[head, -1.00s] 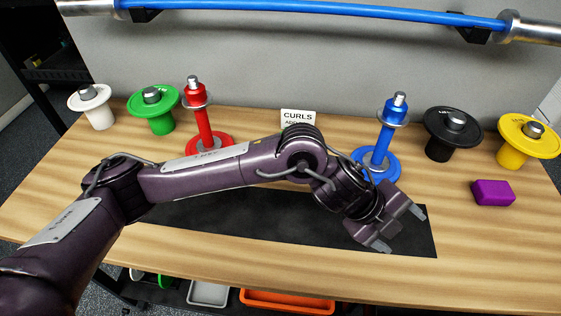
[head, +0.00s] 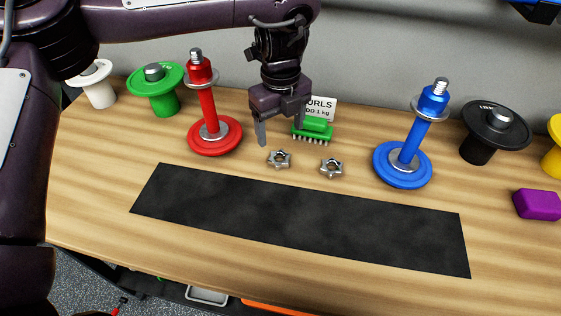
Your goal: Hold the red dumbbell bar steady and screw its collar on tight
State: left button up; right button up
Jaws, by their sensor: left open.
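The red dumbbell bar (head: 208,102) stands upright on its red base plate (head: 216,138), with a grey ring near the top and a bare threaded end. Two grey star-shaped collars lie on the table: the left collar (head: 279,159) and the right collar (head: 331,168). My left gripper (head: 281,132) points down, open and empty, to the right of the red bar and just behind the left collar. It touches neither, as far as I can tell. My right gripper is out of view.
A blue dumbbell (head: 412,145) stands to the right. Weight plates on stands line both sides, with a purple block (head: 537,204) at right. The black mat (head: 300,215) is clear.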

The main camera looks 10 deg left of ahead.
aim_at(279, 152)
pick_arm(q)
jog(key=shift+s+r, duration=0.1)
jog(key=shift+s, duration=0.05)
jog(key=shift+f, duration=1.35)
jog(key=shift+a+f+p, duration=0.1)
jog(key=shift+f+p, duration=0.2)
jog(key=shift+f, duration=2.3)
jog(key=c, duration=1.2)
